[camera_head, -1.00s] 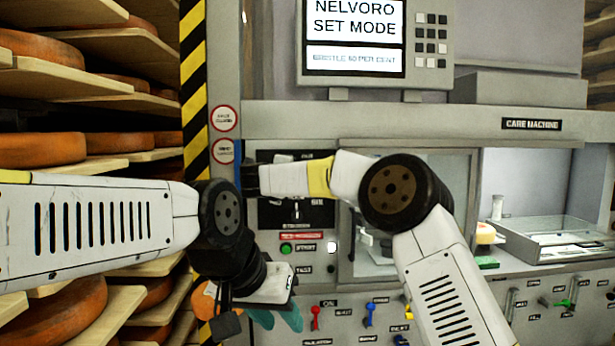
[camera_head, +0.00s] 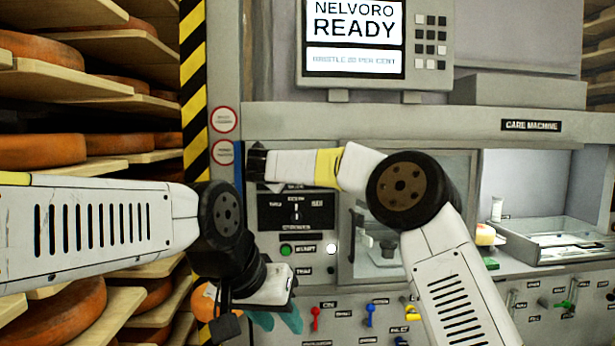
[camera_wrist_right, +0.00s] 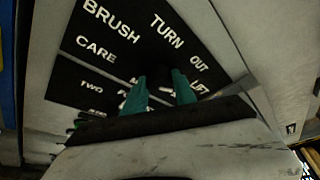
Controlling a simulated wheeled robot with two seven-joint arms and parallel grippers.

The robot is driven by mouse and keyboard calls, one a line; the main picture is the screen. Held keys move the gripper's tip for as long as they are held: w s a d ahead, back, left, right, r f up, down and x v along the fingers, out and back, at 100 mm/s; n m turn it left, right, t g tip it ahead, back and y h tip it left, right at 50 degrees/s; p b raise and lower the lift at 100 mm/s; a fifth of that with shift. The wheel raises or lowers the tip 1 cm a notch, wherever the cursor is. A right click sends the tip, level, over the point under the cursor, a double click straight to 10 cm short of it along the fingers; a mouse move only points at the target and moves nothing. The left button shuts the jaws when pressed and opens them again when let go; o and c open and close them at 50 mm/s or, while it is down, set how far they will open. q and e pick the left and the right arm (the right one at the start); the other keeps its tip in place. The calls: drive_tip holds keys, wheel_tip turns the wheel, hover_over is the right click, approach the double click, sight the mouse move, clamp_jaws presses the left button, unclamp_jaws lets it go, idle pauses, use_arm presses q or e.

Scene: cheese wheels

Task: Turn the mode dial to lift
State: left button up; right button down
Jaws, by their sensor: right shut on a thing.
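The mode dial panel (camera_wrist_right: 110,45) fills the upper middle of the right wrist view, with the words BRUSH, TURN, OUT, CARE and LIFT legible. The teal fingers of my right gripper (camera_wrist_right: 159,88) reach onto this panel close to the LIFT label (camera_wrist_right: 201,88). In the head view my right wrist and forearm cover most of this panel. My left gripper (camera_head: 277,321) is low at left centre, its teal fingers apart and empty, below the control column.
The screen (camera_head: 354,35) reads NELVORO READY. A second dial (camera_head: 296,211) stands upright below my right arm. A green button (camera_head: 285,249) and colored levers (camera_head: 370,316) are lower. Cheese shelves (camera_head: 90,163) stand left; a glass-sided tray (camera_head: 550,240) is right.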

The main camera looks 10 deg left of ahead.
drive_tip(key=shift+f, duration=0.1)
drive_tip(key=c, duration=1)
unclamp_jaws()
drive_tip(key=v, duration=0.7)
drive_tip(key=shift+s, duration=0.4)
